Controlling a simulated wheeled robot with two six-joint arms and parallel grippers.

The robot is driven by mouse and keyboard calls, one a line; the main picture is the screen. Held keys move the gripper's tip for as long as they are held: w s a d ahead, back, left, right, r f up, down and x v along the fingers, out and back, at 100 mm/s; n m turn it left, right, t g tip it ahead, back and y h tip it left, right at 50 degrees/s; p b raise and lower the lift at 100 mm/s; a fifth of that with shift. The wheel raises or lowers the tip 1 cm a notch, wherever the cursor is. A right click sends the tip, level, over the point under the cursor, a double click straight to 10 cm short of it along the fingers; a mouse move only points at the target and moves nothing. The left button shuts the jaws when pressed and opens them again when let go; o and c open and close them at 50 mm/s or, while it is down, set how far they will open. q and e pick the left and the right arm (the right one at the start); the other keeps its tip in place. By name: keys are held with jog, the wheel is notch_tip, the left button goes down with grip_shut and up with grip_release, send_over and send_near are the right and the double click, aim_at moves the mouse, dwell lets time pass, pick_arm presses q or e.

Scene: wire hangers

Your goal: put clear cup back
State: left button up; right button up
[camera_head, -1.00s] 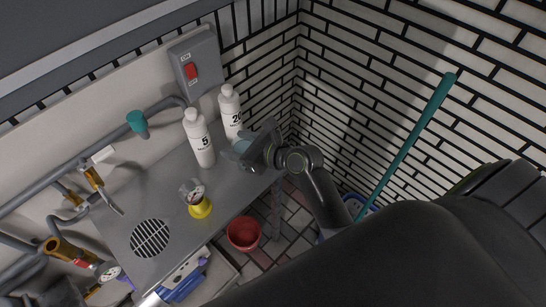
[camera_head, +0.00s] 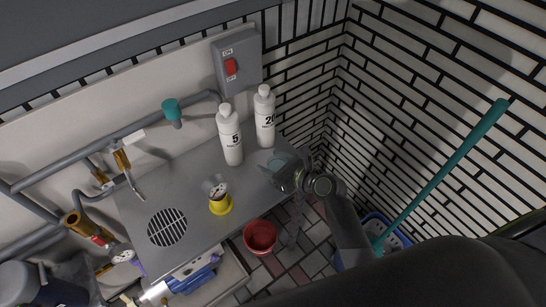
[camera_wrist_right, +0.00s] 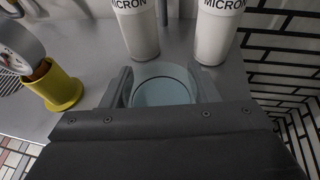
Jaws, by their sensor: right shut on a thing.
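The clear cup (camera_wrist_right: 163,92) is a pale bluish, see-through round vessel. In the right wrist view it sits between the two fingers of my right gripper (camera_wrist_right: 163,97), which is shut on it. In the head view my right gripper (camera_head: 288,170) is at the right end of the metal counter (camera_head: 190,180), in front of the two white bottles. The cup (camera_head: 280,160) is small and partly hidden by the gripper there. I cannot tell whether its base touches the counter. My left gripper does not show.
A bottle marked 5 (camera_head: 230,140) and a bottle marked 20 (camera_head: 265,120) stand behind the cup. A yellow holder with a gauge (camera_head: 220,204) is to the left. A red bucket (camera_head: 260,237) is below the counter's front edge. A teal pole (camera_head: 440,175) leans at the right.

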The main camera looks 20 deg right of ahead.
jog(key=shift+f, duration=0.25)
jog(key=o, duration=1)
jog(key=shift+o, duration=0.2)
